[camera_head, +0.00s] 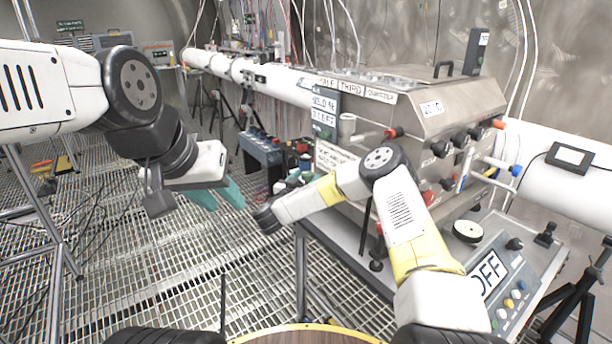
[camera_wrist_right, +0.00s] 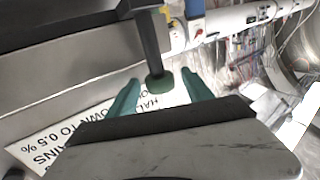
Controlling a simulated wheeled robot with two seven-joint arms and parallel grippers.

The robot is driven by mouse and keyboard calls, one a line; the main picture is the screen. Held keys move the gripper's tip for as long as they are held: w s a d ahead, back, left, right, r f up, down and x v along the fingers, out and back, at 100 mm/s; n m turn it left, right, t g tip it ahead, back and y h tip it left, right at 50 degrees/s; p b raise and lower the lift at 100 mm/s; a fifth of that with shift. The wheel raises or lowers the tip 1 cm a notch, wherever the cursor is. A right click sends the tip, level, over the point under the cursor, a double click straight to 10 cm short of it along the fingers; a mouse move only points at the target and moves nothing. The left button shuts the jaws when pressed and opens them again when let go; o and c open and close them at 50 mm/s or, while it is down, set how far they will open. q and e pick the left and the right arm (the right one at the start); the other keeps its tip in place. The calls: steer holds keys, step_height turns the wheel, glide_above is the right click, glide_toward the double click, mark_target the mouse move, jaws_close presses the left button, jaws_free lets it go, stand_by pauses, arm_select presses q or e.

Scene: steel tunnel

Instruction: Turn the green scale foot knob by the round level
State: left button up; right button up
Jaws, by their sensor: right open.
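In the right wrist view, a green round knob (camera_wrist_right: 159,83) sits at the end of a dark post. My right gripper (camera_wrist_right: 160,92) is open, with one teal finger on each side of the knob and visible gaps between. Whether the knob lies fully between the fingertips in depth, I cannot tell. A pale round disc with a dark rim (camera_head: 467,231), possibly the round level, lies at the right. My left gripper (camera_head: 217,195) is open and empty above the grating.
A steel cabinet (camera_head: 440,105) with knobs and labels stands on the bench. A control panel marked OFF (camera_head: 495,280) is at the lower right. A printed white sign (camera_wrist_right: 55,140) lies near my right gripper. The grated floor (camera_head: 120,260) at left has free room.

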jaws_close()
steer(key=shift+r+n+y, duration=0.1)
steer(key=shift+n+y, duration=0.3)
steer(key=shift+y, duration=0.1)
steer(key=shift+d+n+t+y, duration=0.1)
steer(key=shift+n+t+y, duration=0.45)
steer(key=shift+y, duration=0.35)
steer(key=n+y, duration=0.1)
steer(key=y, duration=0.1)
steer(key=n+y, duration=0.1)
steer(key=y, duration=0.1)
steer(key=n+y, duration=0.1)
steer(key=shift+d+n+t+y, duration=0.25)
steer(key=shift+d+n+y, duration=0.1)
steer(key=shift+y, duration=0.05)
steer(key=shift+d+n+y, duration=0.1)
steer(key=shift+n+y, duration=1)
steer(key=shift+y, duration=0.6)
jaws_free()
